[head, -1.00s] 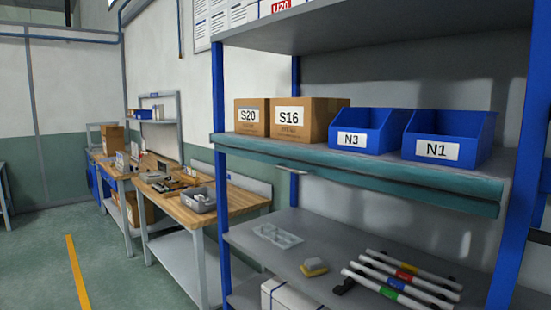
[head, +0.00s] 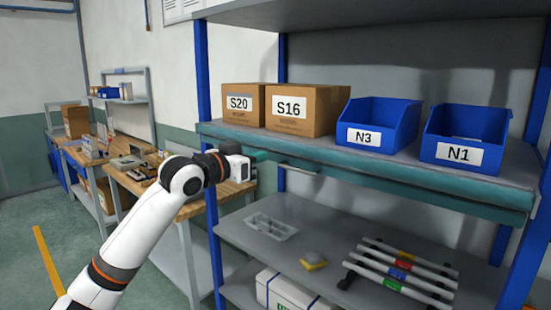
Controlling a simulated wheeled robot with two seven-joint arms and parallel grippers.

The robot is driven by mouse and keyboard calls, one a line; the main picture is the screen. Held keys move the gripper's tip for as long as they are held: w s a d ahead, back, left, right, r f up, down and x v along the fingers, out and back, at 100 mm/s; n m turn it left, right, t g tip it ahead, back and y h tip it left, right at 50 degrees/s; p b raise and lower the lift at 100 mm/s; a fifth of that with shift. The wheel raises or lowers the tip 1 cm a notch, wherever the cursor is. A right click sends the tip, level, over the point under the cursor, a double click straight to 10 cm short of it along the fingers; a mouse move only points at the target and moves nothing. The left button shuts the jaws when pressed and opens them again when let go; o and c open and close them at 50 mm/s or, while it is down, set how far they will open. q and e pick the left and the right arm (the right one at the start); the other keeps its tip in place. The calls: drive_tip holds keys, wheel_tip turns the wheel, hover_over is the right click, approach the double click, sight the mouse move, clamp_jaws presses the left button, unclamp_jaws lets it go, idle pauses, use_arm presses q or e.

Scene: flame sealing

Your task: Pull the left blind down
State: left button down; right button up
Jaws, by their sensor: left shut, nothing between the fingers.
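The blind (head: 400,192) is a teal strip rolled up along the front edge of the middle shelf board. A thin light handle bar (head: 290,168) hangs just under its left part. My left gripper (head: 262,156) is in front of the blind's left end, just left of the handle bar. The gripper hides a little of the blind's left part. My right gripper is out of view.
Boxes S20 (head: 240,104) and S16 (head: 300,109) and blue bins N3 (head: 375,125) and N1 (head: 462,138) stand above the blind. The lower shelf (head: 345,228) holds a clear tray, a yellow item and several tubes. A blue post (head: 205,80) stands close behind my left arm.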

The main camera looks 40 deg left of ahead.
use_arm(q)
drive_tip(key=w+d+f+p, duration=0.1)
drive_tip(key=w+f+p, duration=0.3)
drive_tip(key=w, duration=0.6)
drive_tip(key=shift+w+d+f+p, duration=0.15)
drive_tip(key=shift+w+p, duration=0.25)
drive_tip(key=shift+p, duration=0.85)
drive_tip(key=shift+f, duration=0.1)
wheel_tip(320, 180, down, 41)
drive_tip(key=b, duration=2.3)
